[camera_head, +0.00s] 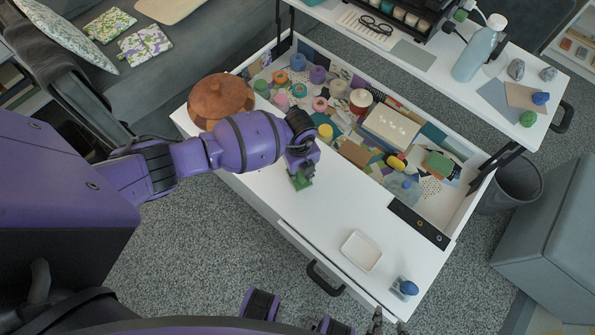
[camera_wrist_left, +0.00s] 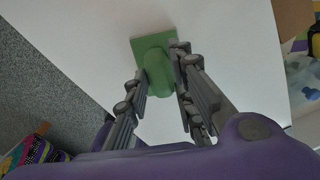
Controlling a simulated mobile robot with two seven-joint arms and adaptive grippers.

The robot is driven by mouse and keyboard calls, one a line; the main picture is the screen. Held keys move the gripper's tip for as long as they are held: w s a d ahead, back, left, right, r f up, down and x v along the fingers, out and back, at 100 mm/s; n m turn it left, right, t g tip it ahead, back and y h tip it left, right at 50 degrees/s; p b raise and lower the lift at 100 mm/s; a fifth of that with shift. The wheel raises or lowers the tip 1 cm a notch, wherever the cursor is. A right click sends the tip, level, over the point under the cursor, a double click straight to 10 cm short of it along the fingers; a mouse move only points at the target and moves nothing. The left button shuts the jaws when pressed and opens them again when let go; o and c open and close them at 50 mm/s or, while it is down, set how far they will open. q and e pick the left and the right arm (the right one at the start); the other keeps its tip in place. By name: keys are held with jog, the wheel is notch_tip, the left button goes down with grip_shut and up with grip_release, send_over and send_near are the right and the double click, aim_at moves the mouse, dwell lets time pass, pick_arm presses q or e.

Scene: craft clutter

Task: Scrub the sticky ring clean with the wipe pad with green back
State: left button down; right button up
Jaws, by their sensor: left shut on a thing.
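The wipe pad with green back (camera_head: 301,182) is in my left gripper (camera_head: 300,172), just over or on the white drawer-front top; whether it touches cannot be told. In the left wrist view, the pad (camera_wrist_left: 146,45) is a green square with a rounded green grip, and the two grey fingers close on that grip. I cannot make out the sticky ring in either view; the arm or pad may hide it. My right gripper (camera_head: 389,322) shows only as grey fingertips, apart and with nothing between them, at the bottom edge of the head view.
A white dish (camera_head: 361,251) and a blue-knobbed pad (camera_head: 406,288) stand on the white surface (camera_head: 325,215) to the right. A brown lidded bowl (camera_head: 219,97) stands at the left. Behind is an open drawer (camera_head: 462,207) cluttered with tapes, boxes and paper. The middle surface is mostly clear.

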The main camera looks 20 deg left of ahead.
pick_arm(q)
jog(key=shift+w+d+b, duration=0.25)
jog(key=shift+w+d, duration=0.05)
jog(key=shift+w, duration=0.4)
jog(key=shift+w+d+b, duration=0.25)
jog(key=shift+w, duration=0.45)
jog(key=shift+r, duration=0.1)
pick_arm(e)
jog(key=shift+s+f, duration=0.45)
jog(key=shift+f, duration=0.35)
jog(key=shift+w+r, duration=0.15)
jog(key=shift+r, duration=0.1)
pick_arm(q)
jog(key=shift+s+a+p, duration=0.25)
jog(key=shift+s+p, duration=0.3)
jog(key=shift+s+a+p, duration=0.2)
jog(key=shift+s+p, duration=0.3)
jog(key=shift+p, duration=0.05)
jog(key=shift+s+a+p, duration=0.2)
jog(key=shift+s+p, duration=0.3)
jog(key=shift+s, duration=0.3)
pick_arm(e)
jog(key=r, duration=0.1)
jog(key=w+r, duration=0.1)
jog(key=r, duration=0.1)
jog(key=shift+w, duration=0.2)
